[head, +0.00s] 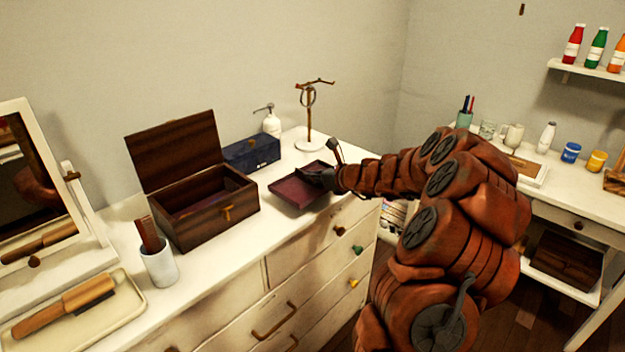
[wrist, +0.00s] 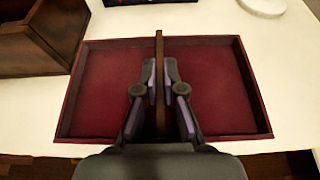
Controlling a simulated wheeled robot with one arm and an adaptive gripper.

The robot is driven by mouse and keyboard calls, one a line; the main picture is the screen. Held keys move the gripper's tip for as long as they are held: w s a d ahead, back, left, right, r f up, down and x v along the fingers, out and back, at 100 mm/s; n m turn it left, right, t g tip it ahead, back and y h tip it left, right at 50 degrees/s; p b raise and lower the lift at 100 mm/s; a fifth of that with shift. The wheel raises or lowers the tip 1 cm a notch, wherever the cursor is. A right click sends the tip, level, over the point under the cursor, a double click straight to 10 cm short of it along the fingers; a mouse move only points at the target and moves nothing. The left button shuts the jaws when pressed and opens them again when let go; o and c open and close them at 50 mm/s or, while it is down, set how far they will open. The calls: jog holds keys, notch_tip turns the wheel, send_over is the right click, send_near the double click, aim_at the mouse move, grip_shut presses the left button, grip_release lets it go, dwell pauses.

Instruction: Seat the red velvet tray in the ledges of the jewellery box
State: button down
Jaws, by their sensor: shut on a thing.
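The red velvet tray (head: 294,191) is a shallow dark red tray over the dresser top, right of the jewellery box. In the wrist view the tray (wrist: 215,90) shows a thin upright divider across its middle. My gripper (wrist: 160,82) is shut on this divider, one finger on each side. In the head view my gripper (head: 318,178) reaches the tray from the right. I cannot tell whether the tray touches the dresser. The jewellery box (head: 215,215) is dark wood with its lid (head: 178,150) open. Its ledges are not clear. A corner of the box (wrist: 40,45) shows in the wrist view.
A dark blue box (head: 252,153), a white pump bottle (head: 271,122) and a jewellery stand (head: 309,143) stand behind. A cup with a comb (head: 159,266) is close to the box's front left. A mirror (head: 40,190) and a brush tray (head: 70,315) are further left.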

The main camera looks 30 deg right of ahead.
jog(key=s+a+b, duration=0.1)
jog(key=s+a, duration=0.3)
jog(key=s, duration=0.2)
jog(key=s+a+r+b, duration=0.1)
jog(key=s+a, duration=0.2)
jog(key=s, duration=0.3)
jog(key=shift+a+r, duration=0.15)
jog(key=shift+a, duration=0.2)
